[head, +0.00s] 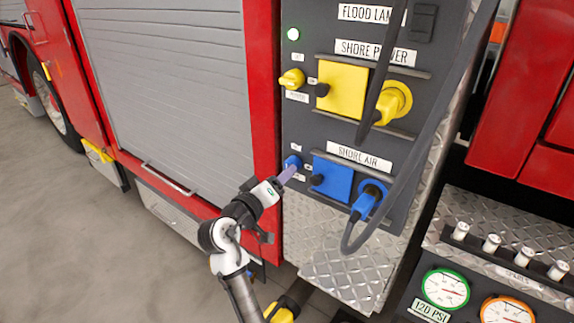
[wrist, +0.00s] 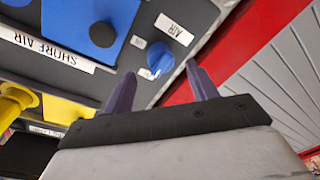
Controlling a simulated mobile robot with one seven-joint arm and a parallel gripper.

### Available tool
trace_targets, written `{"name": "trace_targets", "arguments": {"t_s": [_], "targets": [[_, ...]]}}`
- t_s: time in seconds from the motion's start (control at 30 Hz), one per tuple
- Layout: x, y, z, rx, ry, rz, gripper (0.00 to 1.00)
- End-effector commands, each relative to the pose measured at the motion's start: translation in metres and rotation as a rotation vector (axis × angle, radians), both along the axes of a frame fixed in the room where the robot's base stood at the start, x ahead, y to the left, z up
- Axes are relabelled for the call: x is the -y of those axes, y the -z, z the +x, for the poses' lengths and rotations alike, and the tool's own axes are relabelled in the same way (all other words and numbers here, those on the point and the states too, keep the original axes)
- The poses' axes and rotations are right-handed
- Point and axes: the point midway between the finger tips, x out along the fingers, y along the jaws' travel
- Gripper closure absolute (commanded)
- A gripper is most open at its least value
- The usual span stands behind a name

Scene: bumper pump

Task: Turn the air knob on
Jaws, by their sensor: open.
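The air knob (head: 292,162) is a small blue knob on the dark panel, left of the SHORE AIR box. In the wrist view the knob (wrist: 160,58) has a pale mark on its lower edge, and the panel appears upside down. My gripper (head: 287,174) is at the knob's lower left in the head view. In the wrist view my gripper (wrist: 159,70) is open, with purple fingers on either side of the knob in the picture. Contact with the knob cannot be told. A white AIR label (wrist: 174,29) and smaller labels sit beside it.
The blue shore air box (head: 333,180) and blue plug (head: 369,199) with its hose are to the right. Above are the yellow power knob (head: 292,79), yellow box (head: 343,90) and yellow plug (head: 393,102). A grey shutter (head: 165,80) is left.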

Motion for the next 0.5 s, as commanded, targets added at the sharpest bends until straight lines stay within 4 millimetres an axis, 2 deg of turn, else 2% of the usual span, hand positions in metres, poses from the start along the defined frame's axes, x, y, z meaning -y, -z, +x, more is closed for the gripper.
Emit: {"name": "trace_targets", "arguments": {"t_s": [0.2,0.5], "targets": [[0.017,-0.002,0.028,0.000,0.000,0.000,0.42],[0.022,0.000,0.037,0.001,-0.001,0.002,0.42]]}}
